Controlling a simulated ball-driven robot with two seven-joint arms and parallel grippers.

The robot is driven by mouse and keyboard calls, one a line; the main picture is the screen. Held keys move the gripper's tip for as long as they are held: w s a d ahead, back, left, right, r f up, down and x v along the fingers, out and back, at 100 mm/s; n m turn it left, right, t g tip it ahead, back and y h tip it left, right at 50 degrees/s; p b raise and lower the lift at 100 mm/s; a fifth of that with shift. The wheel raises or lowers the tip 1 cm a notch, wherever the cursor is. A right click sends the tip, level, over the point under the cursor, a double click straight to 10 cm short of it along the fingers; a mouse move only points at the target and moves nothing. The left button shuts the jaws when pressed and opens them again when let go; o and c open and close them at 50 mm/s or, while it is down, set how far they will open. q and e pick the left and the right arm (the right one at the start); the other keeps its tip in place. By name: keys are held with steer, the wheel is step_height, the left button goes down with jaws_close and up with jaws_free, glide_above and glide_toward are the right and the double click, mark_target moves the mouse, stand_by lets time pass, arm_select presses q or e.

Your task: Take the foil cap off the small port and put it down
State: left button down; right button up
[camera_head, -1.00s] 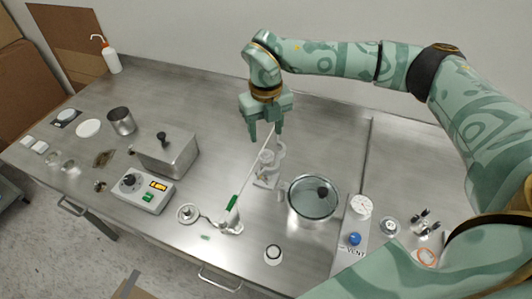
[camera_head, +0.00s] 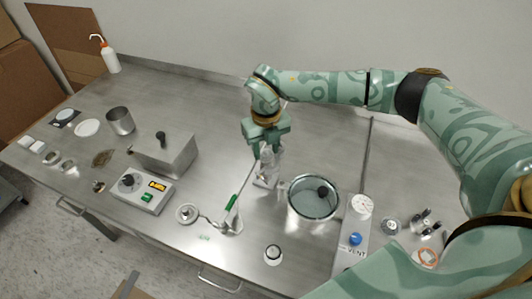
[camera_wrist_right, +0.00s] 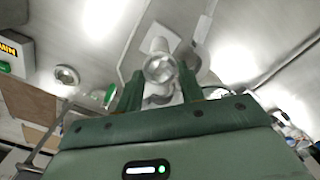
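The small port (camera_head: 266,178) is a pale upright fitting on a square base on the steel bench, left of the round glass-lidded vessel. A shiny round foil cap (camera_wrist_right: 160,69) shows at its top in the right wrist view. My right gripper (camera_head: 266,150) points down over the port, its fingertips at the height of the port's top. In the right wrist view its two green fingers (camera_wrist_right: 160,88) stand apart on either side of the cap, with gaps visible. Whether they touch it cannot be told. My left gripper is not in view.
A glass-lidded vessel (camera_head: 313,199) stands close right of the port. A thin rod with a green grip (camera_head: 232,202) leans close on the left. A vent panel (camera_head: 354,235), a control box (camera_head: 144,190) and a steel box (camera_head: 165,155) stand around. The bench behind the port is clear.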

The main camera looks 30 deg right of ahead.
steer(key=shift+r, duration=0.6)
steer(key=s+a+r+p, duration=0.1)
steer(key=s+r, duration=0.3)
steer(key=r, duration=0.1)
steer(key=s+a+r, duration=0.2)
steer(key=s+r, duration=0.2)
steer(key=r, duration=0.1)
steer(key=s+a+r+p, duration=0.1)
steer(key=s+a+r, duration=0.1)
steer(key=s+r, duration=0.3)
steer(key=shift+a+p, duration=0.15)
steer(key=shift+p, duration=0.2)
steer(key=shift+f, duration=0.15)
